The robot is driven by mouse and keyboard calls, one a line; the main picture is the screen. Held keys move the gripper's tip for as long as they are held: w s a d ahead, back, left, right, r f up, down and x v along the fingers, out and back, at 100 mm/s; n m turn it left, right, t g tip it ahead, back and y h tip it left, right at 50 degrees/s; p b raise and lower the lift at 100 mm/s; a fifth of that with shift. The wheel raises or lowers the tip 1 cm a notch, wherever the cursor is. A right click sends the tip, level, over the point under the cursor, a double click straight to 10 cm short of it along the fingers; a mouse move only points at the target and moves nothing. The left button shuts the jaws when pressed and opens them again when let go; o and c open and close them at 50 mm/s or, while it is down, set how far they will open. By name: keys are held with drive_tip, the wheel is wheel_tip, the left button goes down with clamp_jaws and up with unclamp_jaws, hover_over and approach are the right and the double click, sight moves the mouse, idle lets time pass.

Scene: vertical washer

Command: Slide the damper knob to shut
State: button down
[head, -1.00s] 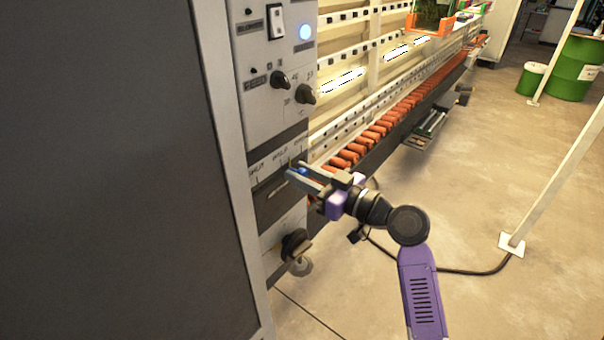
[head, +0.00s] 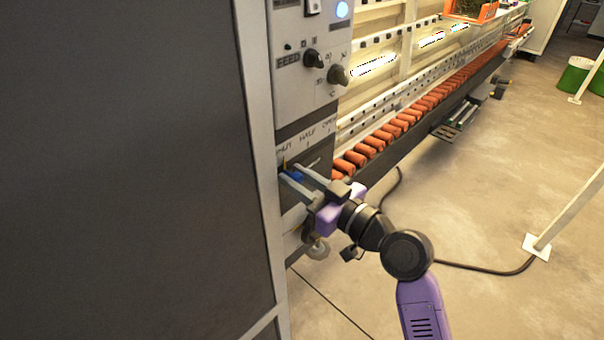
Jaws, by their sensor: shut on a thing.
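The damper knob (head: 296,177) is a small blue piece on the dark slider panel of the machine's front. It sits at the left end of the slot, below the SHUT mark (head: 284,148). A small yellowish pointer shows just above it. The HALF mark (head: 307,136) and OPEN mark (head: 328,123) lie further right. My gripper (head: 291,173) reaches in from the lower right, its two grey fingers closed on either side of the knob. The fingers partly hide the knob and the left part of the slot.
Above the slider, a grey control panel (head: 290,85) carries dark rotary knobs (head: 313,58) and a lit round lamp (head: 342,9). A large dark cabinet side (head: 130,170) fills the left. A conveyor with orange rollers (head: 372,150) runs back right. A black cable (head: 480,268) lies on the open floor.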

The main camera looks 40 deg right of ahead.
drive_tip(key=shift+a, duration=0.25)
drive_tip(key=c, duration=1.2)
unclamp_jaws()
drive_tip(key=shift+o, duration=0.2)
drive_tip(key=shift+a, duration=0.1)
